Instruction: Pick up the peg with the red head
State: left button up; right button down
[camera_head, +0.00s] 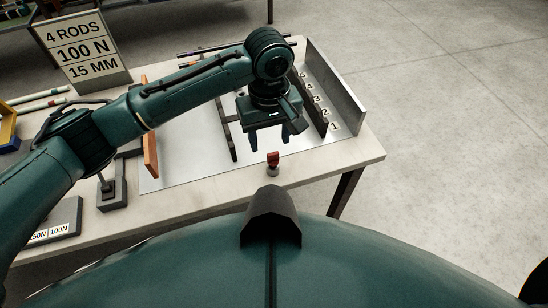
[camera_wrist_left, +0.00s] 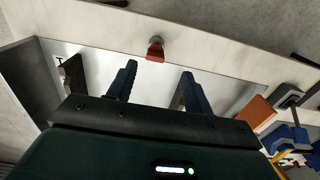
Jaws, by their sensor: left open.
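The peg with the red head (camera_head: 273,158) stands upright near the front edge of the table, in a small grey base. In the left wrist view the red head (camera_wrist_left: 156,54) shows just beyond the fingertips, about midway between them. My left gripper (camera_head: 268,142) is open and empty, with its fingers pointing down, above and slightly behind the peg in the head view. Both fingers of the left gripper (camera_wrist_left: 158,72) also show spread apart in the left wrist view. They do not appear to touch the peg. My right gripper is not in view.
A metal plate (camera_head: 190,168) covers part of the table. A dark rail with numbered labels (camera_head: 322,107) and an upright metal wall (camera_head: 335,85) stand at right. An orange block (camera_head: 150,155) is at left. A sign (camera_head: 83,50) stands behind. The floor at right is clear.

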aim_at(273, 154)
pick_arm(q)
jog(key=shift+w+d+f, duration=0.1)
jog(key=shift+d+f, duration=0.05)
jog(key=shift+f, duration=1.6)
jog(key=shift+w+d+f, duration=0.1)
jog(key=shift+d+f, duration=0.05)
jog(key=shift+f, duration=1.55)
jog(key=shift+c, duration=0.4)
jog(key=c, duration=1)
